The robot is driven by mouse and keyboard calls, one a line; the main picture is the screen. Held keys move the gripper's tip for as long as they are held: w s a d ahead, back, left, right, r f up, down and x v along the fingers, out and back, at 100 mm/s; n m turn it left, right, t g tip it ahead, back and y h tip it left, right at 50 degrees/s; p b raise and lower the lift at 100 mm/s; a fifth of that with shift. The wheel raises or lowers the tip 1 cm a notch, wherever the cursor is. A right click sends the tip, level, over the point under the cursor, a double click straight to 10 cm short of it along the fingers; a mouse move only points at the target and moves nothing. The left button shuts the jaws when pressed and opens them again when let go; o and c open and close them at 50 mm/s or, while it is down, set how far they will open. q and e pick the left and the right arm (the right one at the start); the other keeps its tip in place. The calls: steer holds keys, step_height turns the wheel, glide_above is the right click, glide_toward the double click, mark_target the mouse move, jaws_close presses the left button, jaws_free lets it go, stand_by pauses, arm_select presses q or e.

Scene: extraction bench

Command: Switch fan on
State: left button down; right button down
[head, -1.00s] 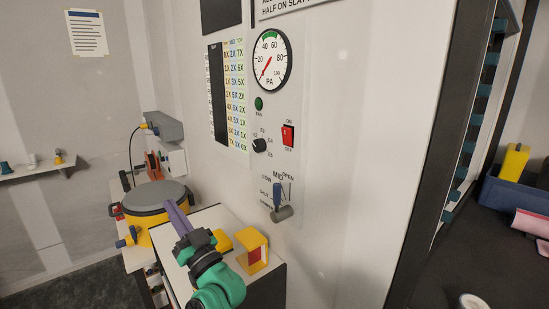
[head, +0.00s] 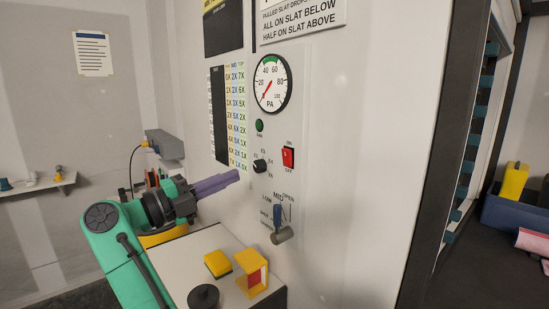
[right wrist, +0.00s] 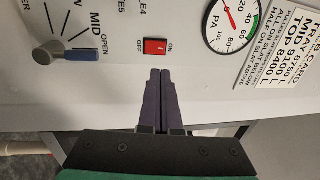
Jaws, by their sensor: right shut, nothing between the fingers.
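The red rocker switch (head: 288,157) sits on the white panel, with ON printed above it and OFF below. It also shows in the right wrist view (right wrist: 155,46), just beyond the fingertips. My right gripper (head: 238,175) has its purple fingers together and empty, pointing at the panel, left of and a little below the switch in the head view. In the right wrist view its fingertips (right wrist: 160,73) are close to the switch, with a gap in the picture; I cannot tell the depth. Which way the rocker is tipped is unclear. My left gripper is not in view.
The round gauge (head: 271,83) has its needle low at the left. A dark green lamp (head: 259,125), a black knob (head: 260,166) and a blue-handled lever (head: 278,220) surround the switch. A yellow block (head: 218,263) and a yellow-red holder (head: 252,272) stand on the bench below.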

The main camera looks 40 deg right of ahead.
mark_target(285, 152)
steer(key=d+p, duration=0.2)
steer(key=d, duration=0.2)
steer(key=d+r+p, duration=0.1)
steer(key=d+p, duration=0.1)
steer(key=d, duration=0.2)
steer(key=d+r+p, duration=0.1)
steer(key=d+p, duration=0.1)
steer(key=d, duration=0.2)
steer(key=shift+s+r, duration=0.2)
steer(key=shift+d+f, duration=0.15)
steer(key=shift+d, duration=0.35)
steer(key=shift+r, duration=0.25)
steer(key=shift+s, duration=0.1)
steer(key=shift+d, duration=0.1)
